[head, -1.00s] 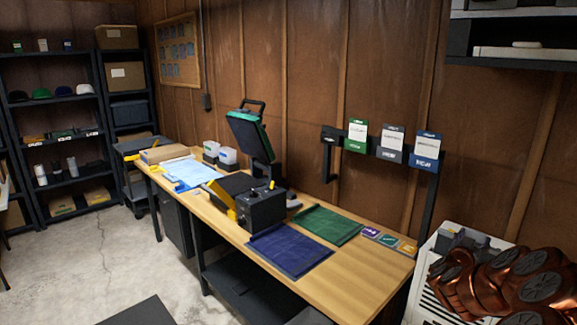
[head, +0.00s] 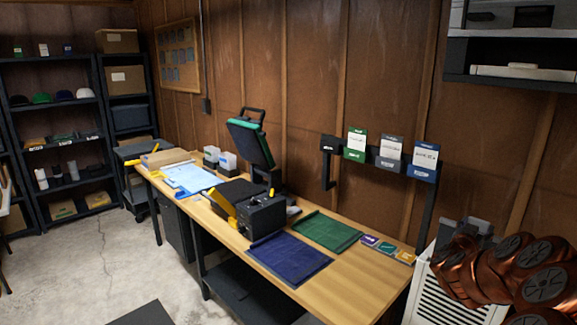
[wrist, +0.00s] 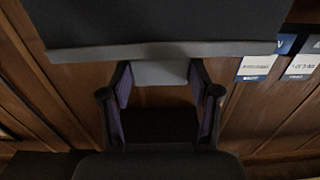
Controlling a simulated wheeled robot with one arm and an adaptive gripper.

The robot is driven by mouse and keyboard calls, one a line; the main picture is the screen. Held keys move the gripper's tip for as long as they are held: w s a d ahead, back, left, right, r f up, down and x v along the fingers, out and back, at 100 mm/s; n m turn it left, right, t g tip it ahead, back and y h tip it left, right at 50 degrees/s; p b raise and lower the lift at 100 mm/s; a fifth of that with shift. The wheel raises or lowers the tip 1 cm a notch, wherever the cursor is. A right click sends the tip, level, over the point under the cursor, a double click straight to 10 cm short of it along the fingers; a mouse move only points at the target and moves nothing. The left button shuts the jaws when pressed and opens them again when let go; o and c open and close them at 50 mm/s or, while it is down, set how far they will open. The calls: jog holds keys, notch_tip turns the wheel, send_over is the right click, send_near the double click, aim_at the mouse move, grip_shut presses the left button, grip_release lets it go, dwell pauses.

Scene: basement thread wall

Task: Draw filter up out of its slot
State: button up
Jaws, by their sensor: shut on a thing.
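In the wrist view my gripper (wrist: 160,78) is shut on a pale grey tab (wrist: 160,72), one finger on each side of it. The tab joins the grey edge of a wide dark panel (wrist: 165,22), which looks like the filter. The panel fills the top of that view, and its far part is out of frame. In the head view a white louvred unit (head: 453,298) stands at the lower right, partly behind my copper-coloured arm. A grey piece (head: 468,236) shows at its top; I cannot tell whether it is filter or gripper. The slot is hidden.
A wooden bench (head: 355,285) with a heat press (head: 250,150) and dark blue cloth (head: 289,258) runs left of the unit. Label cards (head: 422,160) hang on a wall rail. A shelf (head: 515,75) overhangs at the upper right. Open floor lies at left.

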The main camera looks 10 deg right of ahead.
notch_tip(320, 180, up, 10)
jog(key=p, duration=0.3)
jog(key=shift+r, duration=0.2)
dwell(0.5)
jog(key=v, duration=1.2)
dwell(0.8)
jog(key=shift+w+a, duration=0.1)
